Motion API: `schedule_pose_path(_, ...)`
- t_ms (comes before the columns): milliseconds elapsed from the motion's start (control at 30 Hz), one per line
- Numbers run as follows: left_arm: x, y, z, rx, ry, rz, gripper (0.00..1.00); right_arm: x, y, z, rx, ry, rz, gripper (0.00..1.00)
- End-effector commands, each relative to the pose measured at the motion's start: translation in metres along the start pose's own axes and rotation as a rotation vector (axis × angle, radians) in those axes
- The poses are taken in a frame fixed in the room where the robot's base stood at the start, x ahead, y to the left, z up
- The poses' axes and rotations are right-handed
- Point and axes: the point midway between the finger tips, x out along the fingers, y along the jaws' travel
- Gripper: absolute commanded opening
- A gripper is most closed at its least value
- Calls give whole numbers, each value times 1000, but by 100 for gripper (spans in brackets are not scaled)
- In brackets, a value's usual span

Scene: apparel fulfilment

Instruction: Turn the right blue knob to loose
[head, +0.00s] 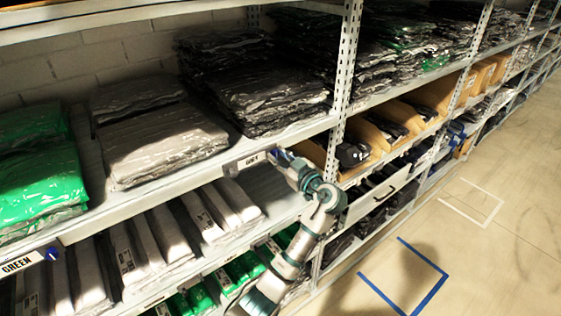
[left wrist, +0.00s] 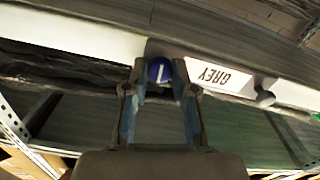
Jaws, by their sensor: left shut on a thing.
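The blue knob (left wrist: 159,71) is round with a white line on its face, running roughly upright in the left wrist view. It sits on the shelf edge beside the GREY label (left wrist: 217,76), which appears upside down there. My left gripper (left wrist: 159,80) is shut on this knob, one finger on each side. In the head view my left gripper (head: 283,160) is at the shelf edge, at the right end of the GREY label (head: 250,161), and mostly hides the knob. My right gripper is in neither view.
A GREEN label (head: 18,264) with another blue knob (head: 52,254) is on the shelf edge at left. Bagged grey garments (head: 165,140) and black garments (head: 265,95) lie above the edge. White folded packs (head: 125,255) fill the shelf below. The aisle floor (head: 480,250) at right is clear.

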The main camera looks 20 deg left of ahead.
Motion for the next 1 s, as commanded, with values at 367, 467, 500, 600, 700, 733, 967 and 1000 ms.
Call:
schedule_pose_path(367, 0, -1, 14, -283, -12, -5, 0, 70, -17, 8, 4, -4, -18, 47)
schedule_pose_path(467, 0, -1, 13, -358, -12, -7, 0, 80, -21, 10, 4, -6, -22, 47)
schedule_pose_path(500, 0, -1, 13, -387, -12, -7, 0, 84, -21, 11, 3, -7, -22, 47)
schedule_pose_path(600, 0, 0, 14, -458, -14, -7, 0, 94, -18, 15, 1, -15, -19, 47)
schedule_pose_path(700, 0, 0, 13, -530, -14, -8, 0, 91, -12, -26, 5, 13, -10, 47)
schedule_pose_path(733, 0, 0, 14, -553, -15, -9, 0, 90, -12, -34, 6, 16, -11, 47)
schedule_pose_path(967, 0, 1, 14, -754, -15, -10, 0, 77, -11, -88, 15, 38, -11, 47)
schedule_pose_path(1000, 0, 1, 14, -791, -15, -11, 0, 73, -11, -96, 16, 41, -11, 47)
